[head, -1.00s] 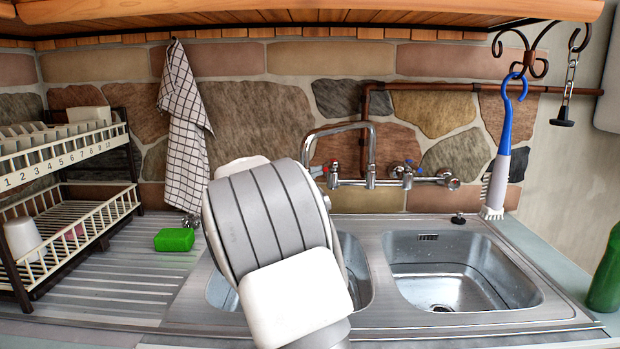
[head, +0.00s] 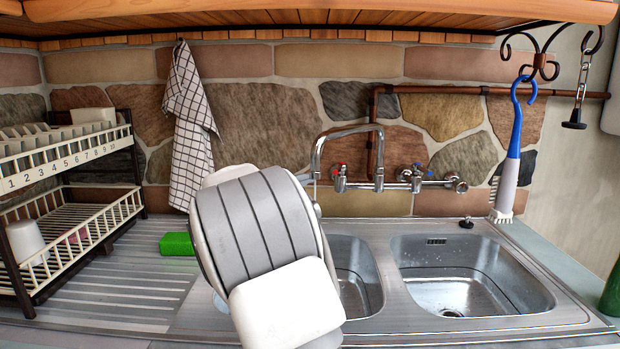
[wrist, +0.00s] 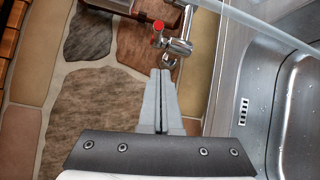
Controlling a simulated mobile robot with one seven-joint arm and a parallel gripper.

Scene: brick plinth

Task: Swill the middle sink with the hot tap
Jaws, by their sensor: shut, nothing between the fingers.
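The wall-mounted mixer has a red-marked hot tap (head: 339,170) on the left, a blue-marked tap (head: 418,173) on the right and a curved chrome spout (head: 348,130). Two sinks show in the head view. The left one (head: 362,290), beside the drainer, is largely hidden by my arm; the right one (head: 475,285) is open to view. In the wrist view my gripper (wrist: 161,73) is shut and empty, its tips just below the red tap knob (wrist: 158,26), with a small gap in the picture. I cannot tell whether water runs.
A dish rack (head: 75,190) stands at the left, with a green sponge (head: 177,244) on the drainer. A checked towel (head: 190,125) hangs on the stone wall. A blue-and-white brush (head: 508,165) hangs at the right. A wooden shelf (head: 310,15) overhangs above.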

